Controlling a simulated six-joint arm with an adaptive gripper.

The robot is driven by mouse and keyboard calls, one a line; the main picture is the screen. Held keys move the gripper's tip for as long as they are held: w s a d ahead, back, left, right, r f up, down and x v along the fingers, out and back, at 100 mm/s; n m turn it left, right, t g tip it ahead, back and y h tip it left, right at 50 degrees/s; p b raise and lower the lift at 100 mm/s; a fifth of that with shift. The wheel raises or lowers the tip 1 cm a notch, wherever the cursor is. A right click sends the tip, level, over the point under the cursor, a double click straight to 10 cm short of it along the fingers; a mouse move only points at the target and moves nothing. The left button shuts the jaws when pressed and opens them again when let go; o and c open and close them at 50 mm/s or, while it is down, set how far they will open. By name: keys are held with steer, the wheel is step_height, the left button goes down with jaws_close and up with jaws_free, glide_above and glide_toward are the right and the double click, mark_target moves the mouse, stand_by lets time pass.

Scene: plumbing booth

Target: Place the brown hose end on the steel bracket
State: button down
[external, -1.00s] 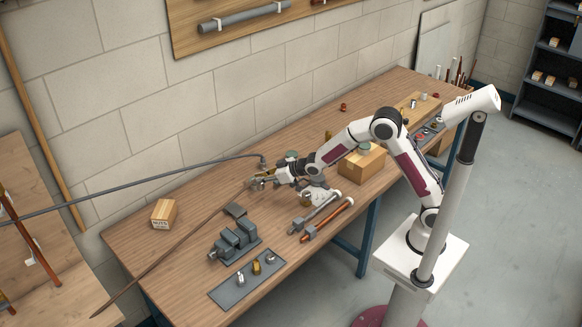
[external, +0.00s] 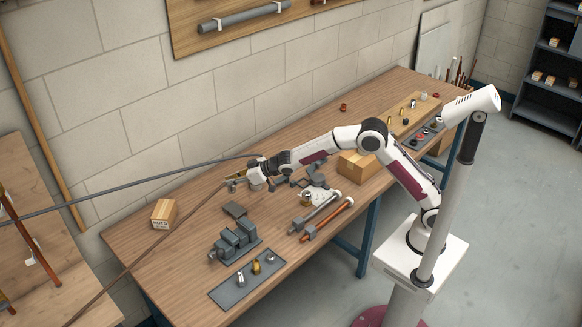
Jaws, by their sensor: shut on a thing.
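The brown hose (external: 150,257) runs from the lower left up to my gripper (external: 236,179). My gripper is shut on the hose near its end and holds it above the table. The fingers hide the hose tip. A small dark grey metal piece, which looks like the steel bracket (external: 235,210), stands on the table below my gripper, apart from the hose end. Its exact shape is too small to tell.
A grey hose (external: 130,180) passes just behind my gripper. A small box (external: 164,213) stands left of the bracket. A grey vise-like block (external: 234,241), a mat with fittings (external: 247,281) and two pipe tools (external: 322,217) lie towards the front. A cardboard box (external: 362,165) stands right.

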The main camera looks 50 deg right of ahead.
steer(key=shift+f, duration=0.1)
glide_above(238, 206)
steer(key=shift+f, duration=3)
steer(key=shift+f, duration=1.85)
steer(key=shift+f, duration=0.1)
steer(key=c, duration=2)
jaws_free()
steer(key=shift+o, duration=0.2)
